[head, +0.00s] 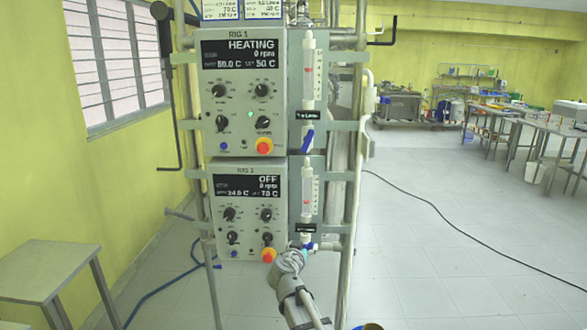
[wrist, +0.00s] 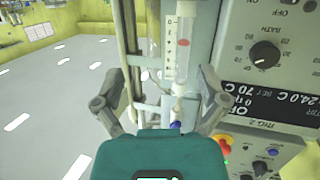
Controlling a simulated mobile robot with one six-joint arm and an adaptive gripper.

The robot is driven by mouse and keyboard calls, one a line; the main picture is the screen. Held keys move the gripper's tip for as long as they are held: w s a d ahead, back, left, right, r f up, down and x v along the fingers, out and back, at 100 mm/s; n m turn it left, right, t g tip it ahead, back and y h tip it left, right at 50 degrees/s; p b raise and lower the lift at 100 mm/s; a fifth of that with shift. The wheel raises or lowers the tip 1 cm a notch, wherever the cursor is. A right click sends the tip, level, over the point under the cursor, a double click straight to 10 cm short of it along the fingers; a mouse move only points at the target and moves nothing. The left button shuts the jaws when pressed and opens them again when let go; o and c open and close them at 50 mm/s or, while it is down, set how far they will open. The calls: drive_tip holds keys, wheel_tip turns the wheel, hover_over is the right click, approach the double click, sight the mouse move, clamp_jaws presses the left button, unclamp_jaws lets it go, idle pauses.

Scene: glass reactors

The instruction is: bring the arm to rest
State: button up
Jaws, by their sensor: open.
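My arm (head: 300,300) rises from the bottom of the head view, its end close in front of the lower right corner of the RIG 2 box (head: 222,190). The fingers are hard to make out there. In the wrist view my gripper (wrist: 161,80) is open, its two fingers wide apart on either side of the lower flow tube (wrist: 186,50). Nothing shows held between them. The tube also shows in the head view (head: 307,188), with a blue valve handle (wrist: 175,125) at its end. I cannot tell whether a finger touches the rig.
The RIG 1 box (head: 215,90) reads HEATING; RIG 2 reads OFF. Metal frame posts (head: 350,220) stand beside them. A grey table (head: 45,265) is at lower left, benches (head: 510,120) at far right. A black cable (head: 470,238) crosses the otherwise open floor at right.

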drive_tip(key=s+d+f+g+p, duration=0.5)
drive_tip(key=s+d+g, duration=0.4)
drive_tip(key=s+d, duration=0.45)
drive_tip(key=s+f+n+g+y+p, duration=0.1)
drive_tip(key=s+f+n+g+y, duration=0.1)
drive_tip(key=s, duration=1.1)
drive_tip(key=d+n+g+y, duration=0.1)
drive_tip(key=g+y, duration=0.1)
drive_tip(key=g, duration=0.1)
drive_tip(key=shift+f+g+y+p, duration=0.25)
drive_tip(key=shift+g+y+p, duration=0.1)
drive_tip(key=shift+g+y, duration=0.05)
